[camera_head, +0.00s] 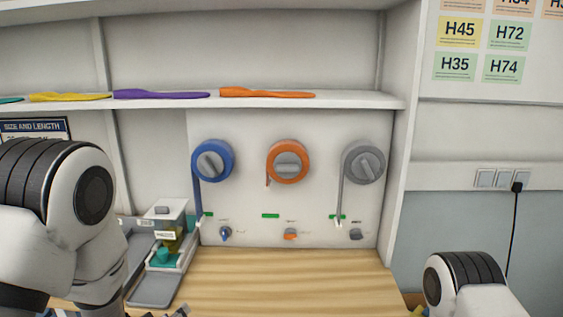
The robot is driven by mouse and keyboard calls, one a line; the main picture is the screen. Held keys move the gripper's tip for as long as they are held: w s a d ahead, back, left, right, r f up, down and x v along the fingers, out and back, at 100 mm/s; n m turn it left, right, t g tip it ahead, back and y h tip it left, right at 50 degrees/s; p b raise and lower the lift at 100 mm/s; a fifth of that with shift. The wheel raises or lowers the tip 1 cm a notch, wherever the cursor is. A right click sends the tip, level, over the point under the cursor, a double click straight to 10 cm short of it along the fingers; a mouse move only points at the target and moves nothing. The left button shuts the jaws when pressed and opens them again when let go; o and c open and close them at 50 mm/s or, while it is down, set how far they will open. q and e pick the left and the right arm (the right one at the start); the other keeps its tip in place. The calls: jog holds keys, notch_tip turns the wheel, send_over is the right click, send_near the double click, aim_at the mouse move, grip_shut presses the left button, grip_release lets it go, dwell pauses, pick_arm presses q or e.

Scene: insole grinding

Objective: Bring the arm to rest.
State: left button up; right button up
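My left arm comes in at the left, its large white and black joint filling the lower left corner. Small dark and grey tips at the bottom edge look like part of my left gripper (166,313); the rest is cut off, so I cannot tell whether it is open or holds anything. My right arm shows only as a white and black joint at the lower right. My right gripper is out of view.
A wooden worktop (290,290) is clear in the middle. A small machine (170,235) with a grey tray (156,289) stands at the left. Insoles lie on the shelf (350,101).

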pick_arm(q)
jog(key=s+a+f+g, duration=0.1)
jog(key=s+f+g, duration=0.45)
jog(key=f, duration=0.75)
jog(key=s+f+m+g, duration=0.2)
jog(key=s+f, duration=0.2)
jog(key=s, duration=0.4)
jog(key=s+f+m+g, duration=0.2)
jog(key=s+f+g, duration=0.1)
jog(key=s, duration=0.5)
jog(key=s+a+f+m+g, duration=0.1)
jog(key=s+f+m+g, duration=0.1)
jog(key=s+f, duration=0.3)
jog(key=s, duration=0.3)
jog(key=shift+s+f, duration=0.25)
jog(key=shift+f, duration=0.1)
jog(key=shift+a, duration=0.1)
jog(key=shift+c, duration=0.3)
